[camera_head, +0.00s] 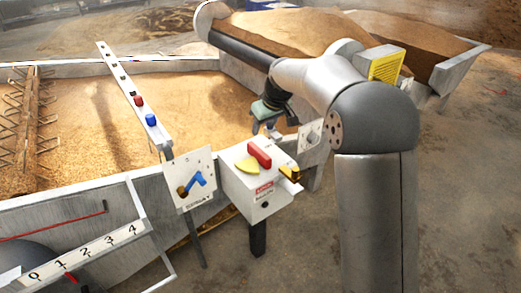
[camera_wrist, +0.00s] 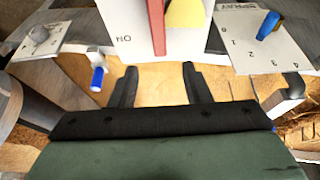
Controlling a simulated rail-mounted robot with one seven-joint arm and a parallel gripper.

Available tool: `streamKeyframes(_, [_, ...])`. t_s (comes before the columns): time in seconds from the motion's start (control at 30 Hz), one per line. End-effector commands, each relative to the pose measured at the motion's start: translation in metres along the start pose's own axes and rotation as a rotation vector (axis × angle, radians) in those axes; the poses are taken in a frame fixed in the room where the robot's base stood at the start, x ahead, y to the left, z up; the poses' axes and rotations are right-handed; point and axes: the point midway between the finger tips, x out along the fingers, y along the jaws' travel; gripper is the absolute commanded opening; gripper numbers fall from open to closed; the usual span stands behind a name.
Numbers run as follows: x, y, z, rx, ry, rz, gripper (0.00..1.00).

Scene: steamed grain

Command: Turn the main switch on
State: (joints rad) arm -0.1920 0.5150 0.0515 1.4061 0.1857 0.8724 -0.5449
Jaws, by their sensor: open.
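The main switch is a red lever (camera_head: 260,154) with a yellow quarter-disc (camera_head: 247,166) beside it, on top of a pale box (camera_head: 262,190) with a red label. In the wrist view the red lever (camera_wrist: 157,25) and the yellow piece (camera_wrist: 185,13) are cut off at the top edge, and the word ON shows upside down left of the lever. My gripper (camera_head: 273,132) is just beyond the box in the head view. In the wrist view my gripper (camera_wrist: 160,78) has its two dark fingers apart, with nothing between them, clear of the lever.
A plate with a blue lever (camera_head: 195,184) stands left of the box. A grey-knobbed plate (camera_head: 310,134) is at its right. Grain fills the large bin (camera_head: 180,95) behind. A blue-ended handle (camera_wrist: 97,78) is near my left finger.

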Motion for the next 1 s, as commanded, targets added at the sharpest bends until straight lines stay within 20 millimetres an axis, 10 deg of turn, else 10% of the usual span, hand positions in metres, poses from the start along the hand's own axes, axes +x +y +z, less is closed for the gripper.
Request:
streamKeyframes(0.5, [0.113,0.000,0.002,0.002,-0.002,0.000,0.44])
streamKeyframes(1.0, [0.139,0.000,0.000,0.002,0.000,0.001,0.44])
